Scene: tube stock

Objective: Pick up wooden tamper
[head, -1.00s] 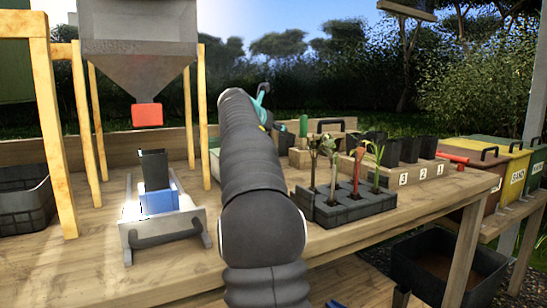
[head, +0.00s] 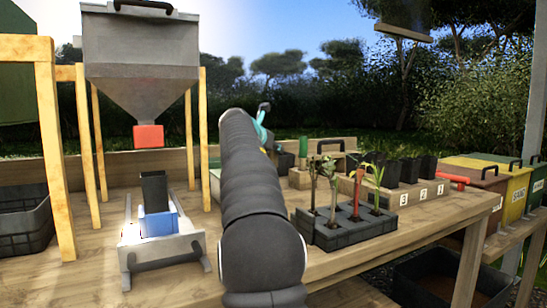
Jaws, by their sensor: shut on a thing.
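My dark ribbed arm reaches away from me over the workbench and blocks most of the view of its own far end. Only a teal and dark part of my gripper end (head: 262,126) shows past the arm, above the back of the bench. I cannot make out the wooden tamper in the head view.
A hopper (head: 142,56) with a red outlet stands left, above a metal stand (head: 162,251) holding a blue block and black pot. Right of my arm are a dark seedling tray (head: 350,233), a numbered pot rack (head: 424,192) and lidded bins (head: 515,196).

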